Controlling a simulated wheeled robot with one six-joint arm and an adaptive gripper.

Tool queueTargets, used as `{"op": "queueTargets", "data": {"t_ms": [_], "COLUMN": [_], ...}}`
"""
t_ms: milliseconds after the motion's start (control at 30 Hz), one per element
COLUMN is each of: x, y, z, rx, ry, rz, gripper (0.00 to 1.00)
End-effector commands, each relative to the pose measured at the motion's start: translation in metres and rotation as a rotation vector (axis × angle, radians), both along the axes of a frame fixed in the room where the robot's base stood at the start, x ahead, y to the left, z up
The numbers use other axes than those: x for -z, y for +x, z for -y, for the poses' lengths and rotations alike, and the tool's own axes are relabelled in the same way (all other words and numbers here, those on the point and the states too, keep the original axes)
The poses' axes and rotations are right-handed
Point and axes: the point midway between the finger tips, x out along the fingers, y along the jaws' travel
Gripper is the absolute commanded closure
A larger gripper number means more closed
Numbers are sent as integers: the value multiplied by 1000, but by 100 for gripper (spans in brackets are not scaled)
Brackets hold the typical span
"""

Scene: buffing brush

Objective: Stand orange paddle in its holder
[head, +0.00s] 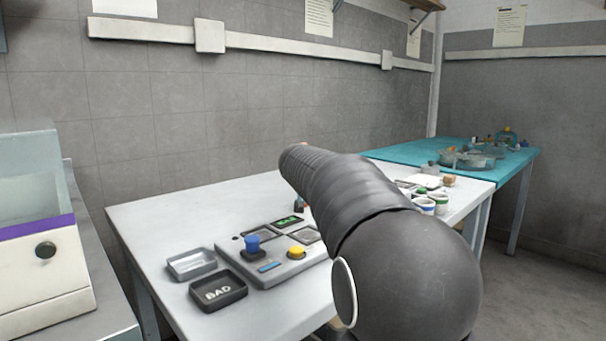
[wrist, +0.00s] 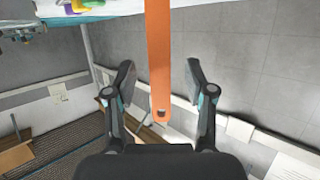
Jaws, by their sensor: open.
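The orange paddle (wrist: 158,60) shows in the wrist view as a long flat strip with a hole near its lower end. It runs from the top edge down between the two fingers of my gripper (wrist: 160,75). The fingers are spread, with a visible gap on each side of the strip. The paddle's far end is out of the wrist view. I cannot make out the holder.
The white table (head: 160,222) carries a grey control box (head: 293,268) with blue and yellow knobs, a dark tray marked BAD (head: 219,291) and a grey tray (head: 191,264). Small tubs (head: 425,204) stand right of my arm. A teal table (head: 400,153) stands behind.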

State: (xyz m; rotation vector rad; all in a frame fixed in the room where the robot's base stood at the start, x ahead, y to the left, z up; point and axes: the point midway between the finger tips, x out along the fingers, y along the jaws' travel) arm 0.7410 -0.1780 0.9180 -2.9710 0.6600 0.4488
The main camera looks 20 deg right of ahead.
Motion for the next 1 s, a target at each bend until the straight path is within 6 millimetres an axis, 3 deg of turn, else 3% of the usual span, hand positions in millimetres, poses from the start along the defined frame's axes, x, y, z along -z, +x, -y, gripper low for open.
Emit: {"op": "queueTargets", "data": {"t_ms": [200, 533, 700, 767, 1000], "x": [5, 7, 7, 7, 7], "y": [23, 28, 28, 28, 28], "z": [12, 14, 14, 14, 14], "rx": [0, 0, 0, 0, 0], "ry": [-2, 0, 0, 0, 0], "rz": [-2, 0, 0, 0, 0], "gripper": [46, 46, 88, 100, 100]}}
